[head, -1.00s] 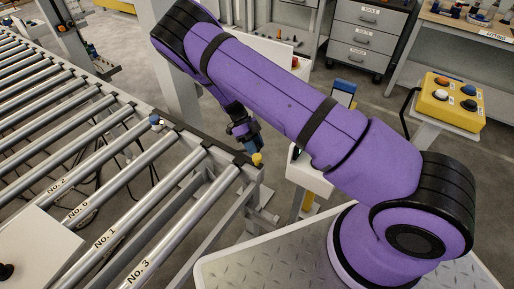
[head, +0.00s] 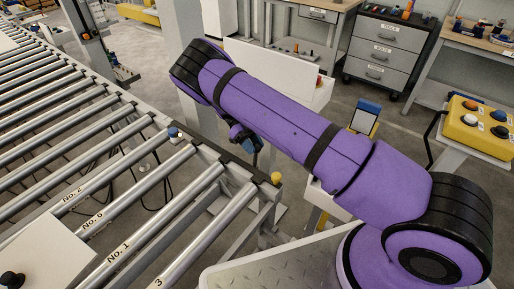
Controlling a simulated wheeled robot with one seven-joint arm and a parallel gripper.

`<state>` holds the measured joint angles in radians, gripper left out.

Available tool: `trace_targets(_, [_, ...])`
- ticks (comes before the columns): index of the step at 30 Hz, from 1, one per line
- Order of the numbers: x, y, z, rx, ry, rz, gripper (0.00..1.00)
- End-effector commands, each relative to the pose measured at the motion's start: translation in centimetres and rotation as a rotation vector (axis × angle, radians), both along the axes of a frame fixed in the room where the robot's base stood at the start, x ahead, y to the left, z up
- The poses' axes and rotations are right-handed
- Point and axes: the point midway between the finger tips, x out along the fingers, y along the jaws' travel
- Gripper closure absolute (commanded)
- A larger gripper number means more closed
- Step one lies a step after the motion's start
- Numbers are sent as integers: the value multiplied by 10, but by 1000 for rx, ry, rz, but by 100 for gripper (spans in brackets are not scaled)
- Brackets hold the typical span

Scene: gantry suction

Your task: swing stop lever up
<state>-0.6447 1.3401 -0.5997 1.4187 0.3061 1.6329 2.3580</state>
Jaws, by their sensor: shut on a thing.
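My gripper (head: 257,147) is near the end of the conveyor's side rail, partly hidden behind my purple arm. Dark parts and a blue part show there, but the fingertips are not clear. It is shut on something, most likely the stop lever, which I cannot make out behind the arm. A yellow knob (head: 276,178) stands on the rail's near end corner, below and right of the gripper and apart from it. The roller conveyor (head: 110,185) fills the left side.
A small blue-topped white fitting (head: 175,134) sits on the rail. A yellow button box (head: 478,125) stands at the right. A drawer cabinet (head: 388,50) and benches stand at the back. A white panel (head: 268,66) is behind my arm.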

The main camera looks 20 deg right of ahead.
Motion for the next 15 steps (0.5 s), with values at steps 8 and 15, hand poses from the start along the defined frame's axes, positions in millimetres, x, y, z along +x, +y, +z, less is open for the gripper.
trace_targets(8, [5,3,-3,3,-3,0,100])
trace_targets(15, [5,3,-3,3,-5,1,100])
